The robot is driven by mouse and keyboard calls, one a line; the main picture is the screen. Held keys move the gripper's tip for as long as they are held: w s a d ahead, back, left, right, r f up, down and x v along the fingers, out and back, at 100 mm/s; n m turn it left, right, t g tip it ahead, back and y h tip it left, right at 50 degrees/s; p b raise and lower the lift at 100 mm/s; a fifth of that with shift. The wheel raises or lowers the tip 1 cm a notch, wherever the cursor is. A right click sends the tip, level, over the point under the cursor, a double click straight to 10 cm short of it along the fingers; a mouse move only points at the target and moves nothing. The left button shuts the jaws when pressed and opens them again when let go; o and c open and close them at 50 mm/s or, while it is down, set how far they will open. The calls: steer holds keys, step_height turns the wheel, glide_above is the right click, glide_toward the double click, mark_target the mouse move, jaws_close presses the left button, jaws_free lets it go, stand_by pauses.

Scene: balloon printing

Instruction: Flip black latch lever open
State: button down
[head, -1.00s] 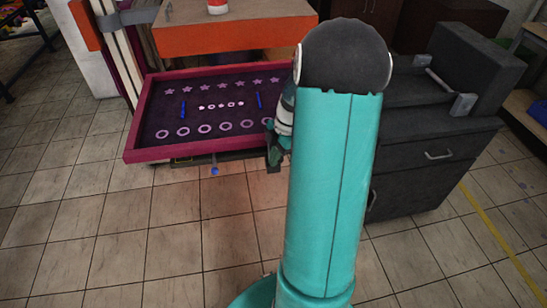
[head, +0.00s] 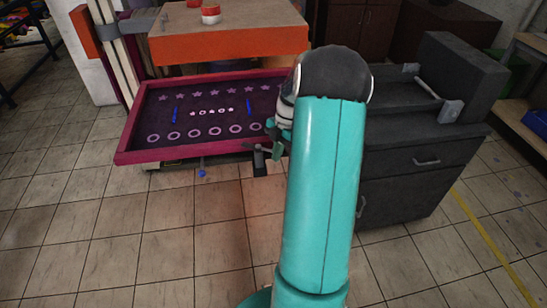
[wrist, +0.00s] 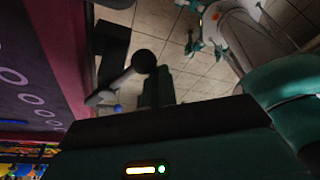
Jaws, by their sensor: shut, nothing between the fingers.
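In the wrist view a lever with a grey shaft and round black knob (wrist: 144,62) sticks out beside the frame's edge; I take it for the black latch lever. My gripper (wrist: 158,88) is shut and empty just beside the knob; whether they touch cannot be told. In the head view my gripper (head: 277,152) is at the near right corner of the purple screen frame (head: 180,155), partly hidden by my arm. A dark block (head: 260,165) hangs there just left of the gripper; I cannot tell whether it belongs to the latch.
A blue knob (head: 202,173) hangs below the frame's front edge. An orange-edged table (head: 230,42) with a red and white container (head: 210,14) stands behind. A dark cabinet (head: 415,165) is on the right. The tiled floor in front is clear.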

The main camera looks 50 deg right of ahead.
steer(key=shift+d, duration=0.65)
steer(key=shift+w+d, duration=0.35)
steer(key=shift+d, duration=0.15)
steer(key=shift+w+d+r, duration=0.1)
steer(key=shift+w+d, duration=0.2)
steer(key=shift+d, duration=0.45)
steer(key=shift+w+d, duration=0.15)
steer(key=shift+d, duration=0.1)
